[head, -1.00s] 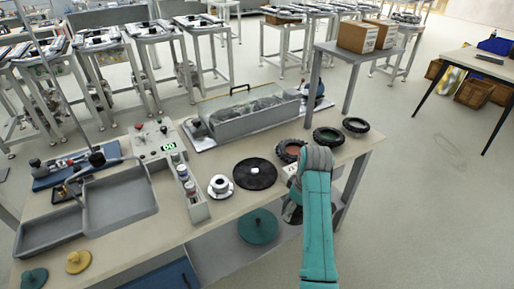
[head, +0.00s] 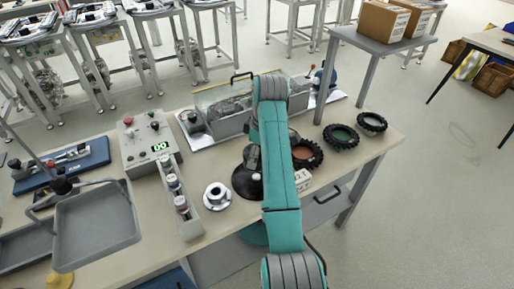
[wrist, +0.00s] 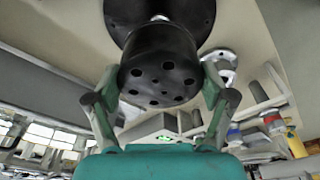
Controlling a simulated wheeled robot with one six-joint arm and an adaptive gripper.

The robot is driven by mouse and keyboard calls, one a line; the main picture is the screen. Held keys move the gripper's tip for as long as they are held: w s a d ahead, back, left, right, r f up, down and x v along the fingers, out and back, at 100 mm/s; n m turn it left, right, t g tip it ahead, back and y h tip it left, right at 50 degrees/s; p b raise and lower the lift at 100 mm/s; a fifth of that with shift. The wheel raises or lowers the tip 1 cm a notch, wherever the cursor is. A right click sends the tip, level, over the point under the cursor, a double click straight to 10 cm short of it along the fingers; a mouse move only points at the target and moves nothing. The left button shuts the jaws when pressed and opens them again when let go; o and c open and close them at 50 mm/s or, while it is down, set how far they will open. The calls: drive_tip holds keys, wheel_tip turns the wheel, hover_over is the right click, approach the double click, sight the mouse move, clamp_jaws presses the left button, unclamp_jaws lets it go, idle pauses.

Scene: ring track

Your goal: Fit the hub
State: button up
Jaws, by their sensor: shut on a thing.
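A black cylinder (wrist: 160,75) with a ring of holes in its face is between the two fingers of my gripper (wrist: 158,85) in the wrist view. I take it for the hub. Behind it is a round black disc (wrist: 120,12), with a pale stub (wrist: 160,18) showing between them. In the head view the black disc (head: 243,184) lies on the workbench with its pale stub (head: 257,177). My arm covers part of the disc there and hides most of my gripper. I cannot tell the exact gap between cylinder and stub.
A silver flanged part (head: 217,196) stands left of the disc. A control box (head: 148,143) and a bottle rack (head: 182,205) are farther left. A grey tray (head: 97,222) is at the front left.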

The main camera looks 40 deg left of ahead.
idle(0.3)
hover_over(255, 176)
drive_tip(key=shift+w+d+f, duration=0.1)
drive_tip(key=shift+f, duration=1.3)
drive_tip(key=shift+w+d+f, duration=0.1)
drive_tip(key=shift+f, duration=1.3)
drive_tip(key=shift+f, duration=1.05)
drive_tip(key=o, duration=1.6)
drive_tip(key=shift+f, duration=0.1)
drive_tip(key=shift+w+d+r, duration=0.1)
drive_tip(key=shift+d+r, duration=0.05)
drive_tip(key=shift+r, duration=1.1)
drive_tip(key=shift+w+d+r, duration=0.1)
drive_tip(key=shift+d+r, duration=0.1)
drive_tip(key=shift+r, duration=1.05)
drive_tip(key=shift+d+r, duration=0.15)
drive_tip(key=shift+r, duration=1.1)
